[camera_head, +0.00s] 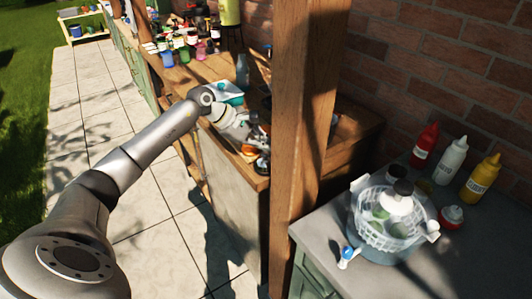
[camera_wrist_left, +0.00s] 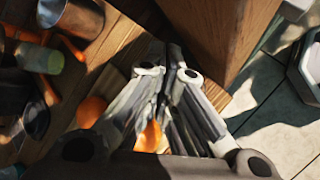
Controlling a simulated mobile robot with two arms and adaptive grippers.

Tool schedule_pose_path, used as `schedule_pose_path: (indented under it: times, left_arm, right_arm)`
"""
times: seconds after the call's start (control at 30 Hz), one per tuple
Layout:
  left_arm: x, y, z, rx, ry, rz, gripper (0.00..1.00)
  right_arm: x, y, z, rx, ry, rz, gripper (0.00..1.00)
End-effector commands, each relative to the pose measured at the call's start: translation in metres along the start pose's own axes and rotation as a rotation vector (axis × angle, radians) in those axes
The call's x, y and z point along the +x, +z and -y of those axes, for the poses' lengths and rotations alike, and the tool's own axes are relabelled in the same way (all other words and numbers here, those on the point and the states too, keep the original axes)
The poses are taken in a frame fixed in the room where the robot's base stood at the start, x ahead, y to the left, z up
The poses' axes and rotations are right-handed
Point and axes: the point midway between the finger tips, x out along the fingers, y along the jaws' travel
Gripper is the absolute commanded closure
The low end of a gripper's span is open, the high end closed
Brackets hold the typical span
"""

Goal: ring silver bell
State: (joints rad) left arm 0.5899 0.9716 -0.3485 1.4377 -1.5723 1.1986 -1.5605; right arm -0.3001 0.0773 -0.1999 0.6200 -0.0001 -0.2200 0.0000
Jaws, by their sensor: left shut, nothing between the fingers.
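I cannot make out a silver bell for certain in either view. My left gripper (camera_head: 262,160) reaches over the wooden bench beside the thick wooden post, above a cluttered patch. In the left wrist view its fingers (camera_wrist_left: 172,62) are together with nothing between them, close to a wooden post or edge. A grey metal cup-like object (camera_wrist_left: 75,14) lies at the upper left of that view, cut off by the frame; I cannot tell if it is a bell. My right gripper is not in view.
The wooden post (camera_head: 303,120) stands right of my left gripper. Orange round items (camera_wrist_left: 91,110) lie near the fingers. The grey counter (camera_head: 460,270) at right holds a clear basket (camera_head: 385,228) and a red bottle (camera_head: 425,146). Paving (camera_head: 90,110) is open at left.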

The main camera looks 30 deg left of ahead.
Motion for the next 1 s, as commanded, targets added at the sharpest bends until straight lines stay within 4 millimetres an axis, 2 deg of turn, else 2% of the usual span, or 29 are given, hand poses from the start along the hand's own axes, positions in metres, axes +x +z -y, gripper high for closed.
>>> schedule_pose_path:
  times: [0.37, 0.9, 1.0]
  left_arm:
    - [-0.004, 0.003, -0.003, 0.001, 0.0, 0.0, 1.0]
    - [-0.04, 0.029, -0.03, 0.002, 0.001, 0.0, 1.0]
    - [-0.042, 0.031, -0.031, 0.0, -0.001, 0.0, 1.0]
  right_arm:
    - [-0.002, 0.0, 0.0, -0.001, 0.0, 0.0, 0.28]
    - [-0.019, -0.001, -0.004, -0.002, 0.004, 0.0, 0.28]
    - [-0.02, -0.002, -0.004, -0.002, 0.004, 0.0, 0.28]
